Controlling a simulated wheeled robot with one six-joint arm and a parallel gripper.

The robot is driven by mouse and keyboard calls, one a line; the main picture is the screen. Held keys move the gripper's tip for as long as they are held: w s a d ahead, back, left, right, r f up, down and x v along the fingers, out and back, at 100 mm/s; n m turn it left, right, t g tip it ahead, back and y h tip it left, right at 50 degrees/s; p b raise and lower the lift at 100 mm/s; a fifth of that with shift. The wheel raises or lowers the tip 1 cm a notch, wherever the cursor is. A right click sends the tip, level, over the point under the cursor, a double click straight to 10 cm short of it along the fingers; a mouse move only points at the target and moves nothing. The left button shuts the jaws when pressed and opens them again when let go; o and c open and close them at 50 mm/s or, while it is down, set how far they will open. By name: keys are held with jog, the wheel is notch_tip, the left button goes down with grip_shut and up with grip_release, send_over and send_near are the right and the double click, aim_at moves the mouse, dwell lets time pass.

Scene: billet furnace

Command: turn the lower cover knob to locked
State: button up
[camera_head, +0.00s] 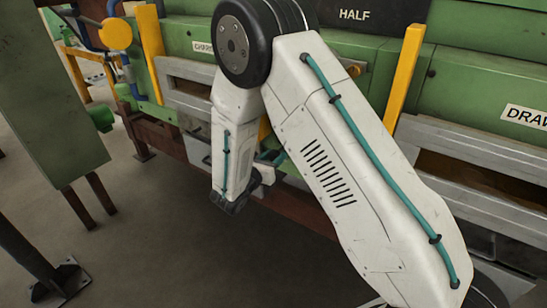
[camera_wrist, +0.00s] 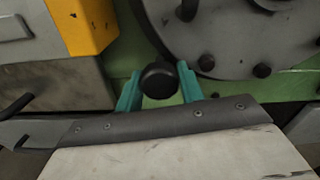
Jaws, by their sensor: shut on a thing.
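A round black knob (camera_wrist: 158,80) sits between the two teal fingers of my gripper (camera_wrist: 158,88) in the wrist view. My gripper is shut on this knob, at the lower left edge of a round grey cover (camera_wrist: 235,35). The fingers partly hide the knob's sides, and no mark on it shows its turn. Another dark knob or stud (camera_wrist: 186,9) is on the cover above it.
A yellow post (camera_wrist: 82,25) stands left of the knob in the wrist view, close to my gripper. A grey metal ledge (camera_head: 470,160) runs along the green furnace front (camera_head: 480,70). A green panel on legs (camera_head: 60,90) stands at left. Open floor (camera_head: 190,250) lies in front.

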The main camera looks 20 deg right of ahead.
jog(key=n, duration=0.4)
jog(key=shift+n, duration=0.3)
jog(key=n, duration=0.3)
jog(key=shift+n, duration=0.3)
jog(key=n, duration=0.4)
jog(key=shift+r, duration=0.1)
jog(key=shift+n, duration=1.8)
jog(key=o, duration=1)
jog(key=shift+s, duration=0.1)
